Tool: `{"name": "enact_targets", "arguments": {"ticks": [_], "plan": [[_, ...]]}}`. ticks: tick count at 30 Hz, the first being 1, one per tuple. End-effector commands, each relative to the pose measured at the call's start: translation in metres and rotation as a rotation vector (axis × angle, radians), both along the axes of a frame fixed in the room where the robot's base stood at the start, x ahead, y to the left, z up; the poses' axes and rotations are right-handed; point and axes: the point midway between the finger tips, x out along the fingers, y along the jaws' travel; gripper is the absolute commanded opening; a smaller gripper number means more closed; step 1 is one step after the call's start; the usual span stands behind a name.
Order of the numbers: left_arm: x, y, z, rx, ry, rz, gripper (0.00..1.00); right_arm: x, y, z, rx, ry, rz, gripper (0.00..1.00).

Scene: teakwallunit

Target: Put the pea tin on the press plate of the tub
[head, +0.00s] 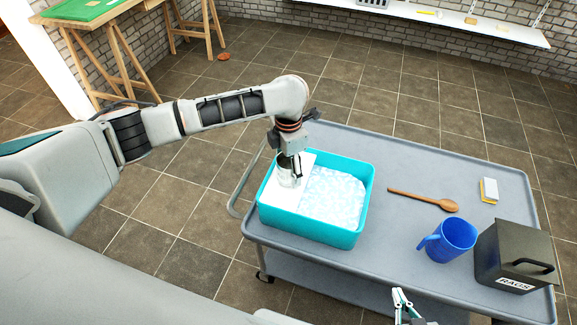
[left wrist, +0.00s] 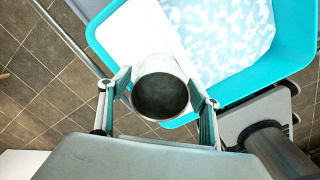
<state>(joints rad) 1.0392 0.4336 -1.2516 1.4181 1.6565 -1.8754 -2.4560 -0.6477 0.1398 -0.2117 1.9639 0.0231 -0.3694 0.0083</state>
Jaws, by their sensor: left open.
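The teal tub (head: 345,237) stands on the grey trolley, with the white press plate (head: 281,197) over its left part and blue-white contents on the right. The pale tin (head: 288,181) is upright over the plate and seems to stand on it; its base is partly hidden. In the left wrist view the tin's dark round end (left wrist: 160,96) lies between the fingers, with the plate (left wrist: 128,32) behind it. My left gripper (head: 290,164) is open around the tin, one finger on each side. My right gripper (head: 403,304) shows only partly at the bottom edge, away from the tub.
On the trolley (head: 390,235) right of the tub are a wooden spoon (head: 425,199), a blue jug (head: 450,241), a dark rags box (head: 512,257) and a yellow-white sponge or pad (head: 489,190). The trolley top between tub and spoon is clear.

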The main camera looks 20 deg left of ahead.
Motion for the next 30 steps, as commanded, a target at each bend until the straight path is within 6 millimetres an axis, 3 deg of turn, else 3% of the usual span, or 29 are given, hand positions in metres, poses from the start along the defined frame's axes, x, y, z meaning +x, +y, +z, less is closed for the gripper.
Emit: {"name": "enact_targets", "arguments": {"ticks": [7,21,30], "plan": [[0.001,0.001,0.011,0.001,-0.004,0.000,0.63,0.002,0.000,0.005,0.001,-0.004,0.000,0.00],[0.001,0.000,0.100,0.000,-0.004,0.000,0.63,0.008,0.000,0.031,0.004,-0.022,-0.001,0.00],[0.000,0.000,0.123,0.001,0.000,0.000,0.63,0.008,0.000,0.034,0.002,-0.022,-0.001,0.00]]}}
